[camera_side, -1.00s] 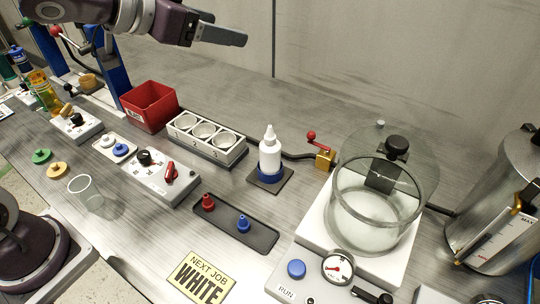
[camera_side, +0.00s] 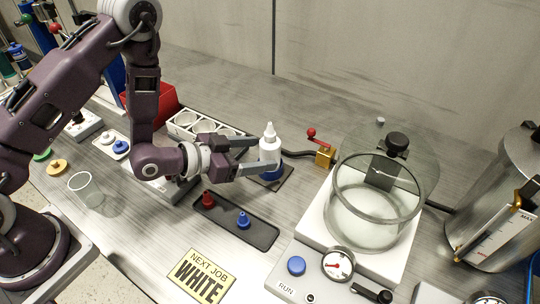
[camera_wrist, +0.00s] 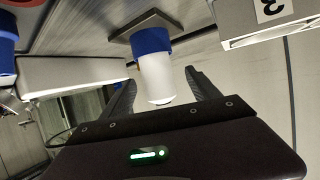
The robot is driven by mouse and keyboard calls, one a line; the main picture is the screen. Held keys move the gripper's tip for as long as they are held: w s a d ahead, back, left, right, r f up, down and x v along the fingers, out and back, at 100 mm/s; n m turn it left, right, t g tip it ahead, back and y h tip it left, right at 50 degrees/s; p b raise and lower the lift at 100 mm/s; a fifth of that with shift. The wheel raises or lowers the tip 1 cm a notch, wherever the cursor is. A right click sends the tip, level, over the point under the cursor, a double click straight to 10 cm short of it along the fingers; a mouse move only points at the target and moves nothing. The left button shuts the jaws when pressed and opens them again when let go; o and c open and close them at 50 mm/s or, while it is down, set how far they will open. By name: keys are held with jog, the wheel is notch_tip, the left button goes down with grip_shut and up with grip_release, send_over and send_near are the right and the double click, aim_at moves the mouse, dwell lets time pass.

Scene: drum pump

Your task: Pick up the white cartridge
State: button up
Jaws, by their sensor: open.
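The white cartridge (camera_side: 269,146), a bottle with a pointed nozzle, stands upright in a blue collar (camera_side: 271,173) on a small dark pad (camera_side: 286,180). My gripper (camera_side: 264,154) is open, with its two fingers reaching to either side of the cartridge from the left. In the wrist view the white body (camera_wrist: 156,80) lies between the two dark fingers of my gripper (camera_wrist: 163,88), with the blue collar beyond. Gaps show beside the fingers there, and I cannot tell whether either finger touches it. The nozzle is hidden in the wrist view.
A dark tray (camera_side: 262,236) with red and blue fittings lies in front of my gripper. A white block with round holes (camera_side: 184,122) stands close behind it, and a red bin (camera_side: 165,97) is partly hidden. A glass chamber (camera_side: 375,205) stands to the right, beyond a red-knobbed brass valve (camera_side: 325,157).

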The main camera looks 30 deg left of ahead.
jog(key=x, duration=0.6)
jog(key=shift+w+d, duration=0.3)
jog(key=shift+d, duration=0.05)
jog(key=shift+c, duration=0.4)
grip_shut()
